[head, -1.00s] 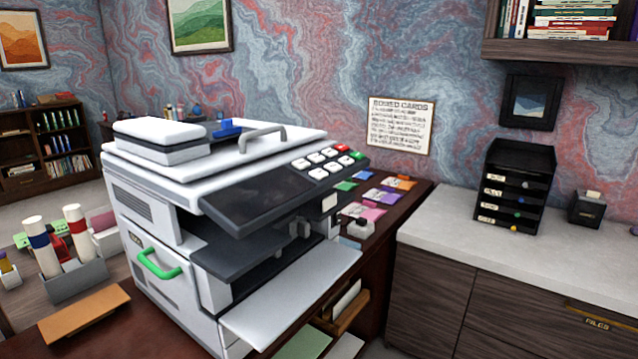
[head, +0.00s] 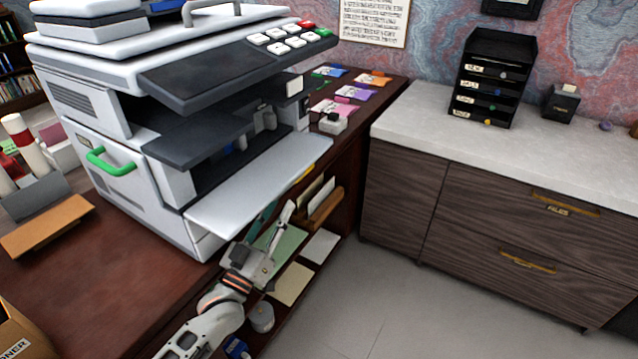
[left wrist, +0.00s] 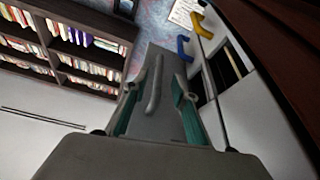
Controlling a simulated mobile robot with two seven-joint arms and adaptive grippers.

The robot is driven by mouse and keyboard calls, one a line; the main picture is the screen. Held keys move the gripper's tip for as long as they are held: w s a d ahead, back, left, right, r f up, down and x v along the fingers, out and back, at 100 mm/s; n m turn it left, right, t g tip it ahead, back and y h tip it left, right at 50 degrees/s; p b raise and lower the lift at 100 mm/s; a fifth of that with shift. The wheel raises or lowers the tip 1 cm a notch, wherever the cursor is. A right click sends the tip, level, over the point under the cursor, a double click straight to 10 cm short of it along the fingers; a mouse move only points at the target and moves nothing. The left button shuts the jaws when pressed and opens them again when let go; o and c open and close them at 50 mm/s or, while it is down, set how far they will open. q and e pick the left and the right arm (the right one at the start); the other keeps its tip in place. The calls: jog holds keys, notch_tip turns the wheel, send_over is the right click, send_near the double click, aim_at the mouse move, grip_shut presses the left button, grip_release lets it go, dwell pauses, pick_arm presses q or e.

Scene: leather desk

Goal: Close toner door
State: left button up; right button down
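A white and grey printer (head: 120,190) stands on the dark red desk. A light grey flap, which looks like the toner door (head: 265,175), hangs out open and nearly flat from its front. Dark parts of the open bay show behind it. My left gripper (head: 277,212) is below the flap's front edge, pointing up toward it; I cannot tell whether it touches. Its two teal-padded fingers stand apart in the left wrist view (left wrist: 158,105), with nothing clearly held between them. My right gripper is in neither view.
A green handle (head: 112,162) is on the printer's left side. Desk shelves with papers (head: 290,284) lie below my left gripper. A wooden cabinet (head: 490,225) stands at right, with bare floor in front. Colored cards (head: 345,92) lie behind the flap.

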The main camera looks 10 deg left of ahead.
aim_at(293, 181)
pick_arm(q)
jog(key=x, duration=0.6)
jog(key=shift+w+r, duration=0.2)
jog(key=shift+r, duration=0.25)
jog(key=shift+x, duration=0.8)
jog(key=shift+c, duration=0.4)
grip_shut()
